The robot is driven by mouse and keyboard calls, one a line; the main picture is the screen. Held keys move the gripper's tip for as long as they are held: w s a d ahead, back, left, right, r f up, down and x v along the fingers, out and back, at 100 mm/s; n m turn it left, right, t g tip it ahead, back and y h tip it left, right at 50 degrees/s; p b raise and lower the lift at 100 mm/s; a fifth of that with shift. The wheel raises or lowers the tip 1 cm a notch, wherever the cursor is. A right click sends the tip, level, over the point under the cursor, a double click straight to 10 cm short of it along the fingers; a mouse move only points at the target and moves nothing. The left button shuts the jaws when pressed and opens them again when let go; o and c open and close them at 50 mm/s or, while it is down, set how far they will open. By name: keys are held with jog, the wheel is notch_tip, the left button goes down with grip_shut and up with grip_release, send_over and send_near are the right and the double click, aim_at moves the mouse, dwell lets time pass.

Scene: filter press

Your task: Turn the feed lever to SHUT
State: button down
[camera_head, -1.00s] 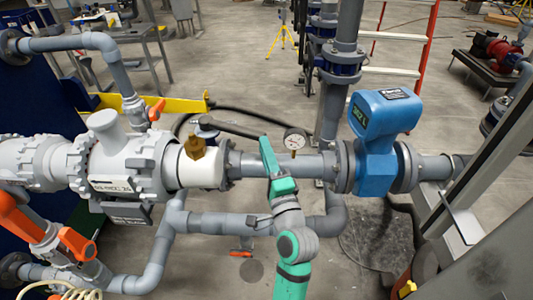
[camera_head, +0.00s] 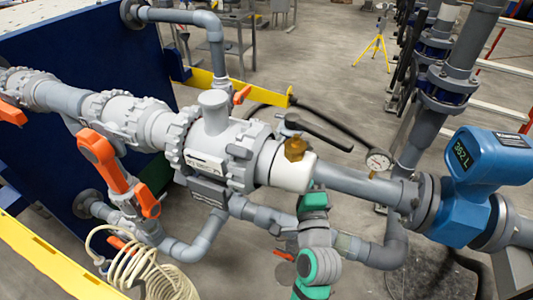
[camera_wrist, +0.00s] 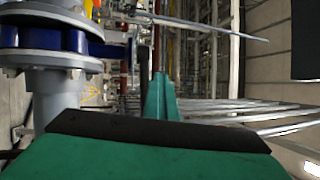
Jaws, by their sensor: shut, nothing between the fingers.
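A long black lever (camera_head: 320,132) sits on a valve on the main grey pipe, just behind a brass fitting (camera_head: 296,148). It slants to the right and toward me; I cannot read a SHUT mark, nor tell for certain that this is the feed lever. My green gripper (camera_head: 313,201) is below the pipe, right of the white valve body and in front of the lever, apart from it. Its fingertips are partly hidden in the head view. In the wrist view my gripper (camera_wrist: 158,95) is shut and empty, with no lever at the fingers.
Orange handles (camera_head: 108,165) are on the pipework at left. A pressure gauge (camera_head: 378,161) and a blue flow meter (camera_head: 475,185) stand on the pipe at right. A coiled cream hose (camera_head: 150,272) and a yellow rail (camera_head: 55,262) are at lower left. A flange (camera_wrist: 45,45) is close in the wrist view.

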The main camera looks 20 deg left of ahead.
jog(key=s+a, duration=0.1)
jog(key=a, duration=0.8)
jog(key=shift+s, duration=0.3)
dwell(0.4)
jog(key=shift+a, duration=0.1)
jog(key=c, duration=1.4)
grip_release()
jog(key=shift+o, duration=0.2)
